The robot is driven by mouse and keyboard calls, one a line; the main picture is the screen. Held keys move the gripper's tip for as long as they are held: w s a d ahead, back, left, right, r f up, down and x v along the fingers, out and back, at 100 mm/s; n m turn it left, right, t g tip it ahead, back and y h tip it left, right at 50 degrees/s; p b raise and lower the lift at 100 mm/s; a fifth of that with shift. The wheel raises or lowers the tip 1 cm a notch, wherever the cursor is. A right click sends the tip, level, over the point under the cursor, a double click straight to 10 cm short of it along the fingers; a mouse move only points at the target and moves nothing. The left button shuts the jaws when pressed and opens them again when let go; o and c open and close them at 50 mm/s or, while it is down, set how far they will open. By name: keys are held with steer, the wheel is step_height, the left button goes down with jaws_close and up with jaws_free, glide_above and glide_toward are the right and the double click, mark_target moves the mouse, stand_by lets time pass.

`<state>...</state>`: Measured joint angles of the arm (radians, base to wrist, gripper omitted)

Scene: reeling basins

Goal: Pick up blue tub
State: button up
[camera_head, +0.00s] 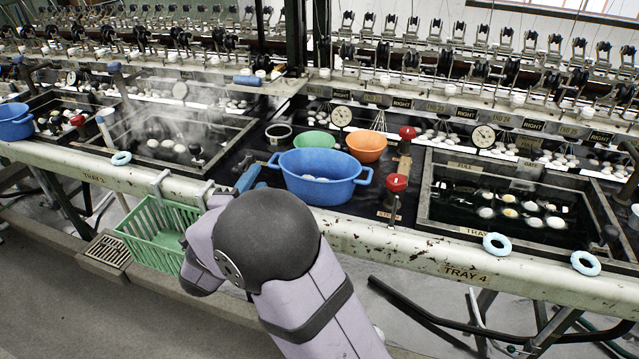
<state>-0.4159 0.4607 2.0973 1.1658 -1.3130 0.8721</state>
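The blue tub (318,188) is an oval basin with a handle at each end. It stands upright on the bench near its front edge, in the middle of the view, with some pale pieces inside. A second blue tub (14,128) is cut off by the left edge. My arm rises from the bottom centre, and its dark rounded joint is in front of and below the middle tub. I cannot make out my gripper's fingers. No contact between my arm and the tub shows.
A green bowl (314,140) and an orange bowl (367,146) stand behind the tub. Red-topped valves (396,183) are close on its right. A green crate (158,232) hangs below the bench rail. Water basins (510,207) flank the middle, with reeling machinery behind.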

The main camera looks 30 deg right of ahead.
mark_target(269, 165)
steer(key=shift+d+f+p+x, duration=0.15)
steer(key=shift+p+x, duration=0.25)
steer(key=shift+x, duration=1.45)
steer(key=shift+d+f+p+x, duration=0.1)
steer(key=shift+p+x, duration=0.25)
steer(key=shift+x, duration=1.5)
steer(key=shift+s, duration=0.15)
steer(key=shift+a, duration=0.1)
